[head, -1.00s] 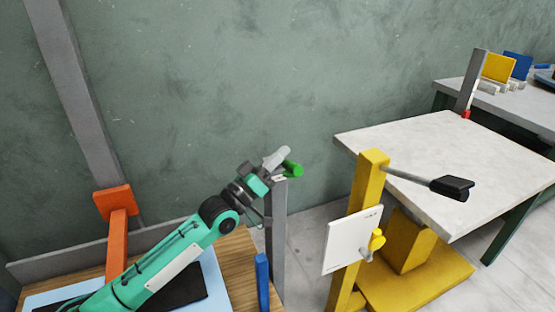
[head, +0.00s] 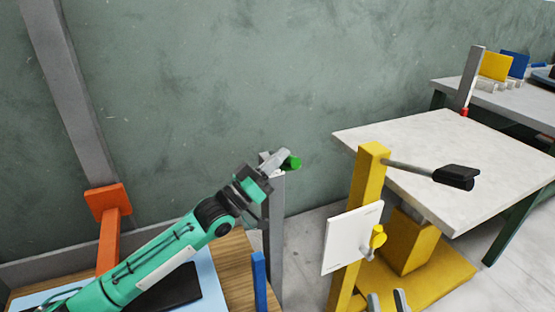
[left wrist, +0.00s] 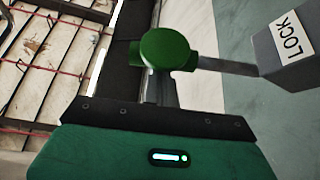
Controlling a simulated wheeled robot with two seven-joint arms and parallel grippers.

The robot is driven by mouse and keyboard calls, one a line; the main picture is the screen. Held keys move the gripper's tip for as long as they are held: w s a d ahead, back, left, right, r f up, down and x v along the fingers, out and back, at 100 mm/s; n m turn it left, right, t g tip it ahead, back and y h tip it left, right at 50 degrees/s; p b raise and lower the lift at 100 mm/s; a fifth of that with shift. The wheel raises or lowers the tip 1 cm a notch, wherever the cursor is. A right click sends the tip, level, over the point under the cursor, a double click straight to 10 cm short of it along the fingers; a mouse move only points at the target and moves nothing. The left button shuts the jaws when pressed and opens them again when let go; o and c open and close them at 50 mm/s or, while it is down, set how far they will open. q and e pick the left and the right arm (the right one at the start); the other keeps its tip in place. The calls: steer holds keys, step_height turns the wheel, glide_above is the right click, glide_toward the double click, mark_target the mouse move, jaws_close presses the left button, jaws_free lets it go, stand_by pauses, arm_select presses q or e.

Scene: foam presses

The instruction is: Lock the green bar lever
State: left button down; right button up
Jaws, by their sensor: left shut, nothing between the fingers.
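The green bar of the lever (head: 291,163) shows at the top of a grey post (head: 275,215) in the head view, partly hidden by my left gripper. My left gripper (head: 275,159) is shut and empty, right beside the green bar; I cannot tell if they touch. In the left wrist view the green bar (left wrist: 168,50) is seen nearly end-on, on a grey arm (left wrist: 228,67). That arm leads towards a grey block (left wrist: 284,48) marked LOCK. My right gripper (head: 388,301) just enters at the bottom edge, its grey fingertips apart.
A yellow post (head: 370,175) with a black-handled lever (head: 455,178) and a white plate (head: 350,238) stands to the right. A pale table (head: 440,145) is behind it. A blue upright (head: 259,280) stands near the grey post. An orange bracket (head: 108,200) is at left.

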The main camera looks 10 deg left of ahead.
arm_select(q)
steer(key=shift+f, duration=0.15)
